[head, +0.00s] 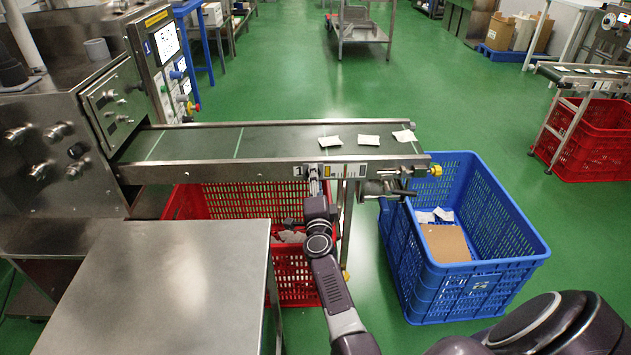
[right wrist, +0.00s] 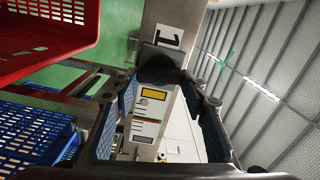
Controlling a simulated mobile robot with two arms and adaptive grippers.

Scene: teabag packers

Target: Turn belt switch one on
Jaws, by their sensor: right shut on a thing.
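Belt switch one is a black knob (right wrist: 158,68) under a label marked 1 in the right wrist view. It sits on the steel side rail of the conveyor (head: 255,172). In the head view my right gripper (head: 314,177) reaches up to the rail just below the 1 label and hides the knob. In the right wrist view my right gripper (right wrist: 156,84) has its two fingers on either side of the knob, shut on it. I cannot tell which way the knob is turned. My left gripper is out of view.
Several white teabags (head: 368,140) lie on the belt. A red crate (head: 205,198) stands under the conveyor, and a blue crate (head: 470,285) stands at its right end. A steel table (head: 170,280) is at front left.

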